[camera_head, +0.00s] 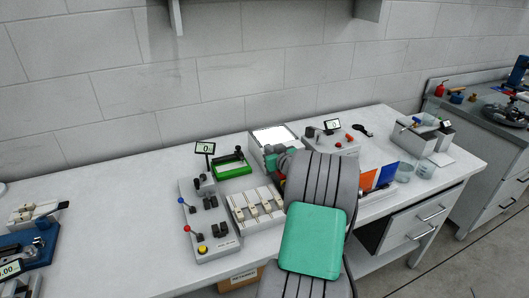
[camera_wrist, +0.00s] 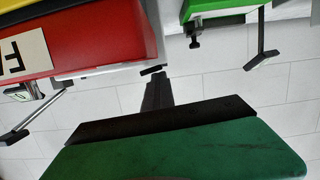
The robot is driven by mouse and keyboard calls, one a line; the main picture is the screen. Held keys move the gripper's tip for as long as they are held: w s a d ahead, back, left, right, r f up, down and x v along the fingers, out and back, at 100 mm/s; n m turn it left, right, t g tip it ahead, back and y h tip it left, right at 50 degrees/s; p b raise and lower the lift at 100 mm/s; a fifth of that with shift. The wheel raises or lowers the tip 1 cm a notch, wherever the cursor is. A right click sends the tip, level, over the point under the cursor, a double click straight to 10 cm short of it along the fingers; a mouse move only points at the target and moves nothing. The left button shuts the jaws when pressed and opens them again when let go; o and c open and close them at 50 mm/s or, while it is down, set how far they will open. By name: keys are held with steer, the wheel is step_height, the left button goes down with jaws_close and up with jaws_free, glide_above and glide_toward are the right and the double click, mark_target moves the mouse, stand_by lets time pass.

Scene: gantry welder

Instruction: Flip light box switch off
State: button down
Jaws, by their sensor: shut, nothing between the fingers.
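The light box (camera_head: 276,134) stands at the back of the bench in the head view, behind my arm. Its top panel is bright white and looks lit. My arm covers its front right part, and I cannot make out its switch there. My gripper (camera_wrist: 153,76) shows in the wrist view as a narrow dark pair of fingers, shut and empty. Its tip is close to a small black part (camera_wrist: 151,70) at the edge of a pale slab (camera_wrist: 95,70). I cannot tell whether they touch, or whether this part is the switch. In the head view my wrist hides the fingers.
A green device (camera_head: 231,166) and a grey lever panel (camera_head: 211,221) are left of my arm. A white slotted tray (camera_head: 240,212) is in front. A grey control box (camera_head: 337,143) and orange and blue panels (camera_head: 377,178) are to the right. A red block (camera_wrist: 80,38) is close in the wrist view.

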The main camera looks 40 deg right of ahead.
steer(key=s+a+r+b, duration=0.1)
steer(key=s+a+r, duration=0.3)
steer(key=s+r, duration=0.2)
steer(key=s, duration=0.2)
steer(key=shift+s+a+r, duration=0.15)
steer(key=shift+s+a, duration=0.05)
steer(key=shift+s, duration=0.2)
